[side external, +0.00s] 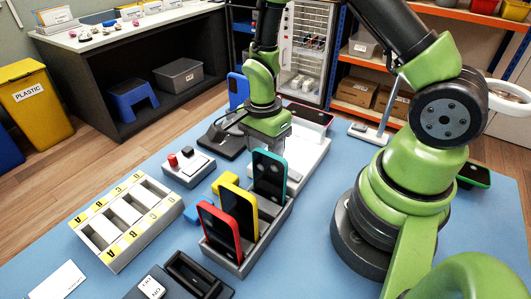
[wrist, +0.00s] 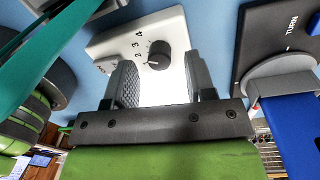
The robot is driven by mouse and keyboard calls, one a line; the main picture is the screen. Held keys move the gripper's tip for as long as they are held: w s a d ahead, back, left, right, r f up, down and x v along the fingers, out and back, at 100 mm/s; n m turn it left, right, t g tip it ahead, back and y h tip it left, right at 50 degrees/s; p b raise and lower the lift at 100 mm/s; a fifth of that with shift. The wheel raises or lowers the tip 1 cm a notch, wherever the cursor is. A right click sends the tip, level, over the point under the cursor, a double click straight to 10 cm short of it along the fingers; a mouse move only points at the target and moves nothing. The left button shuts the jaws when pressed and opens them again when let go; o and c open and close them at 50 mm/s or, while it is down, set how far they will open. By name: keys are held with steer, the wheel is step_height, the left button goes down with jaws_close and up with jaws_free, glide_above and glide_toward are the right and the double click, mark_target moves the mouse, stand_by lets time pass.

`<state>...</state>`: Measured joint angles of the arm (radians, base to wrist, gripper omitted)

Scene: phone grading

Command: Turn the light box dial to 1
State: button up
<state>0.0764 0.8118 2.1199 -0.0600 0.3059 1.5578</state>
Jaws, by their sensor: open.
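The light box (side external: 312,150) is a white slab behind the phone rack in the side external view. In the wrist view, the light box (wrist: 110,42) shows a dark round dial (wrist: 159,55) with the numbers 2, 3 and 4 beside it. Another marking near the left finger is too small to read. A small light mark shows on the dial's lower left; I cannot tell which setting it points to. My gripper (wrist: 162,82) is open, its fingers apart, with the dial just beyond the gap between them. In the side external view, my gripper (side external: 268,138) hides the dial.
A teal phone (side external: 269,175) stands close in front of my gripper, in a rack with yellow (side external: 243,212) and red (side external: 219,232) phones. A blue phone (wrist: 293,120) stands beside the dark base marked TURN (wrist: 275,30).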

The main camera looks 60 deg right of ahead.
steer(key=shift+f, duration=0.85)
steer(key=shift+c, duration=0.4)
steer(key=c, duration=0.8)
steer(key=shift+c, duration=0.2)
steer(key=shift+n, duration=0.4)
steer(key=n, duration=0.3)
steer(key=shift+n, duration=1.7)
